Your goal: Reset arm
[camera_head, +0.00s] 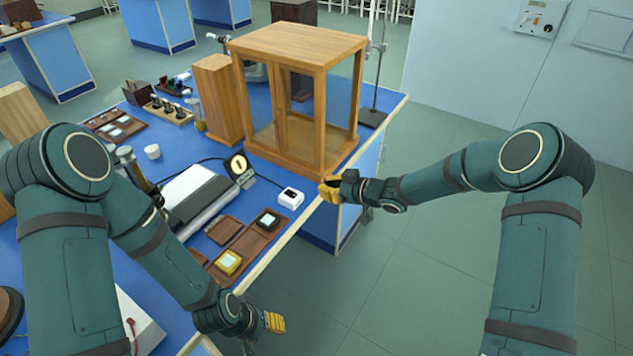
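My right gripper (331,189) reaches in from the right, its yellow fingertips at the bench edge near the wooden glass cabinet and a small white box. Its finger gap is too small to tell, and I see nothing clearly held. My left gripper (274,322) is low in the middle of the picture, beyond the bench's front edge and over the floor. Its yellow fingers look close together, but I cannot tell if they are shut. Both arms are bent at the elbow.
The blue bench (265,205) holds a wooden glass cabinet (297,95), a small white box (290,198), a round dial (239,166), a wooden tray with small square items (248,242) and a grey-white instrument (197,196). Open floor (440,270) lies to the right.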

